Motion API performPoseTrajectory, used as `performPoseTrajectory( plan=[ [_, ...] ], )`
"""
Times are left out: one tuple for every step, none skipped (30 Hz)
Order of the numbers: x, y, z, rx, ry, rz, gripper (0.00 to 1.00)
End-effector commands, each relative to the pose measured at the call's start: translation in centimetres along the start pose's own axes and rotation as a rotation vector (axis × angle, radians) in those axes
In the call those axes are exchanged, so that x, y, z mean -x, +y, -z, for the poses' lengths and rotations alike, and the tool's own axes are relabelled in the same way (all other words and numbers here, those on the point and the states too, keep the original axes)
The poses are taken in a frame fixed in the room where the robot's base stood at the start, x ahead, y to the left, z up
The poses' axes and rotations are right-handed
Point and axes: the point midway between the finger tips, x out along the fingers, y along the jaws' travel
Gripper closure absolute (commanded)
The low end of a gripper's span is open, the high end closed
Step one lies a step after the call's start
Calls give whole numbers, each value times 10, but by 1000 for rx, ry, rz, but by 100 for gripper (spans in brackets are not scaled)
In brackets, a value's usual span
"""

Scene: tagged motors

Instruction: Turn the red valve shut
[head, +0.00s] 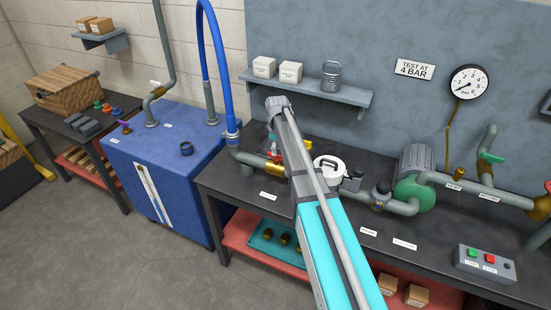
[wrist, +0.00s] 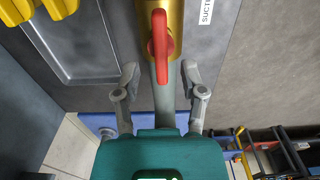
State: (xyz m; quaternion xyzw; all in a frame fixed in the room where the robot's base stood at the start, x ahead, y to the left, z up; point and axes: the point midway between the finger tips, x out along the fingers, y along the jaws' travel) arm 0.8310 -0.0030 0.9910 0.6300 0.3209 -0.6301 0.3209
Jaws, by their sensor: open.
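The red valve handle (wrist: 160,36) shows in the wrist view on a brass valve body (wrist: 176,12), lying roughly in line with the grey pipe (wrist: 161,88). My gripper (wrist: 160,74) is open and empty, with one finger on each side of the pipe in the picture. In the head view the brass valve body (head: 276,170) is at the left of the dark bench, beside my arm. My arm hides much of the gripper and valve there.
A blue tank (head: 165,160) stands left of the bench, with a blue hose (head: 220,60) rising from it. A white-lidded round part (head: 329,168) and a green pump (head: 413,193) are to the right. A shelf (head: 310,88) hangs above. Yellow parts (wrist: 58,8) show in the wrist view.

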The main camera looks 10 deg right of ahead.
Motion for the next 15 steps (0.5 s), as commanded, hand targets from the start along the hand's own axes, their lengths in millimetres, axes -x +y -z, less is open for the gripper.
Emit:
performPoseTrajectory(
  plan=[
    [-8,0,0,0,0,0,46],
    [-10,0,0,0,0,0,46],
    [-13,0,0,0,0,0,46],
    [-15,0,0,0,0,0,46],
    [-17,0,0,0,0,0,46],
    [-19,0,0,0,0,0,46],
    [-20,0,0,0,0,0,46],
    [-22,0,0,0,0,0,46],
    [-23,0,0,0,0,0,46],
    [-24,0,0,0,0,0,46],
    [-25,0,0,0,0,0,46],
    [-26,0,0,-1,0,0,46],
    [-26,0,0,-1,0,0,46],
    [-26,0,0,-1,0,0,46],
    [-27,0,0,-1,0,0,46]
  ],
)
